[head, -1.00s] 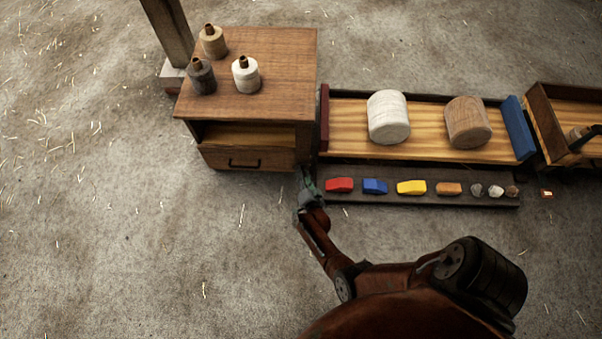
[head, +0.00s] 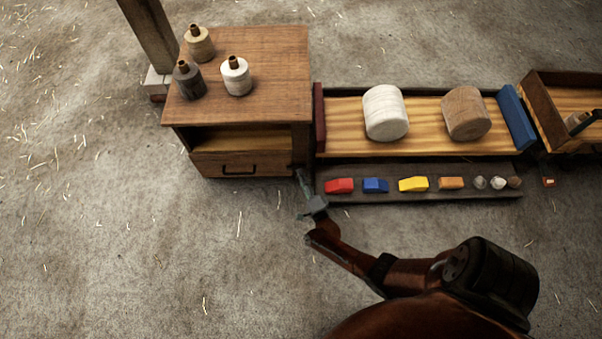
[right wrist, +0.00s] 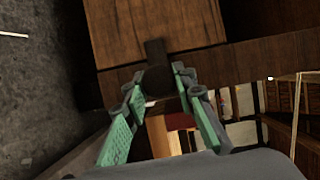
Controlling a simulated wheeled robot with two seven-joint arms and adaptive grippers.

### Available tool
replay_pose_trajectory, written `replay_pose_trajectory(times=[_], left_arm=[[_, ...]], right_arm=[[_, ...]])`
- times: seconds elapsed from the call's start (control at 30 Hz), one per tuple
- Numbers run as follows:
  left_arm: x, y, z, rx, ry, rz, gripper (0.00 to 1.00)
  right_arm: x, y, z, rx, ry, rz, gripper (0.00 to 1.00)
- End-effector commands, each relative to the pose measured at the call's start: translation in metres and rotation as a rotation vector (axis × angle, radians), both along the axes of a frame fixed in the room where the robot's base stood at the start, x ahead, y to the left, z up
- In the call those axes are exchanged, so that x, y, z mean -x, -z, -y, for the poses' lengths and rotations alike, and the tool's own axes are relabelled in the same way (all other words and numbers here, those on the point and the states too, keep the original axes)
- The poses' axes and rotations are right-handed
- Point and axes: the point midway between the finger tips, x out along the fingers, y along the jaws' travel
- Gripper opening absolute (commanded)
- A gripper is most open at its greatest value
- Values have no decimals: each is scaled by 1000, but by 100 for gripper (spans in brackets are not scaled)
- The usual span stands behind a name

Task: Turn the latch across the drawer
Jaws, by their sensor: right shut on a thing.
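The drawer (head: 262,164) is shut at the bottom of a wooden cabinet (head: 272,60), with a dark handle on its front. My right gripper (head: 299,175) is at the drawer's right end, by the cabinet's right post. In the right wrist view, the latch (right wrist: 154,52) is a short dark bar with a rounded base on the post; its free end overlaps the lighter drawer front (right wrist: 180,20). My right gripper (right wrist: 158,84) is shut on the latch's rounded base, one finger on either side. My left gripper is out of view.
Three bottle-like spools, one a white spool (head: 237,77), stand on the cabinet. To its right is a tray (head: 425,142) with two rolls. A dark rack (head: 350,199) with coloured blocks lies close to my right gripper. The floor in front is clear.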

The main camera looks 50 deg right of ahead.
Motion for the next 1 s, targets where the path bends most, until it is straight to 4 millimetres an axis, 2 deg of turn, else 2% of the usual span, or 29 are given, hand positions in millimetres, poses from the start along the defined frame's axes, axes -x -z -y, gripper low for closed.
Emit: replay_pose_trajectory(times=[0.63,0.67,0.9,1.0], left_arm=[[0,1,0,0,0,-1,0],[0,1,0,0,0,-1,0],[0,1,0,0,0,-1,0],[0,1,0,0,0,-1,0]], right_arm=[[0,1,0,-36,0,40,1],[0,1,0,-35,0,39,26],[0,0,0,-34,1,40,43],[0,0,0,-34,1,40,43]])
